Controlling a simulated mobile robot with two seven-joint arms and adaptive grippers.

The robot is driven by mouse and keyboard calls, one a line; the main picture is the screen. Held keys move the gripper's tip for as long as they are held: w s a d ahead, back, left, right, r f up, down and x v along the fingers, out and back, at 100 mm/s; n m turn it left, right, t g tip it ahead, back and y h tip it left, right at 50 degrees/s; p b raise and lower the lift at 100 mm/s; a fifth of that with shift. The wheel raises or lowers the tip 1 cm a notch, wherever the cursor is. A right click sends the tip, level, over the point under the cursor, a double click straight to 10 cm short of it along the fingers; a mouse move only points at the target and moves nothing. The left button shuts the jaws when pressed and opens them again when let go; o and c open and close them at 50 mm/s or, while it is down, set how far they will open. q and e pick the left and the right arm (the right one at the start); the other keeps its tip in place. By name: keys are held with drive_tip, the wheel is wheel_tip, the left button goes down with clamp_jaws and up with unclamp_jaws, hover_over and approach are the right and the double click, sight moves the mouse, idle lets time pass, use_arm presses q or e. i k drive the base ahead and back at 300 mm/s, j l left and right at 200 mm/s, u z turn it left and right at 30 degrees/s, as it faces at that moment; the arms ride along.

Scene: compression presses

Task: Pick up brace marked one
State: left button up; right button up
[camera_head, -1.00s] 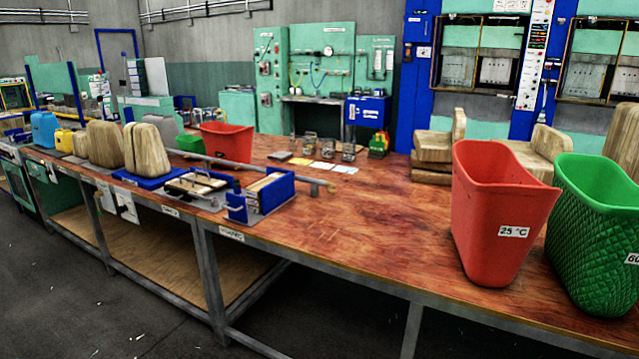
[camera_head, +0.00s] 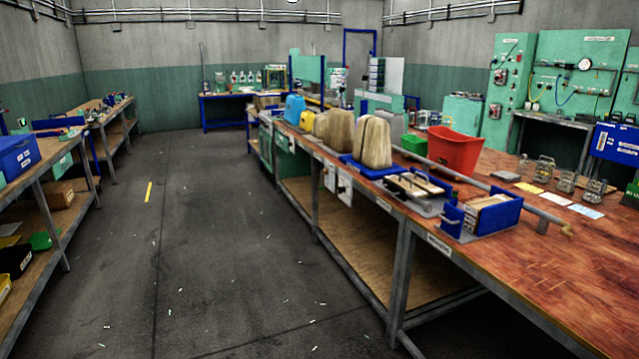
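Several small metal brace-like frames stand on the far side of the red-brown workbench (camera_head: 590,270). One brace (camera_head: 545,168) is at the left of the row, another (camera_head: 566,181) is in the middle, and another (camera_head: 595,190) is at the right. Small yellow, white and light-blue cards lie in front of them. Any marking is too small to read, so I cannot tell which brace is marked one. Neither of my grippers is in view.
A red bin (camera_head: 455,151), a blue holder (camera_head: 493,218) and a long grey bar (camera_head: 480,183) lie on the bench. Wooden blocks (camera_head: 376,143) stand farther along. Shelving (camera_head: 50,190) lines the left side. The grey floor (camera_head: 215,230) between is clear apart from small scraps.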

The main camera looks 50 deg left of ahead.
sight(402, 184)
drive_tip(key=u, duration=1.1)
drive_tip(key=i+j+u, duration=0.1)
drive_tip(key=i, duration=0.5)
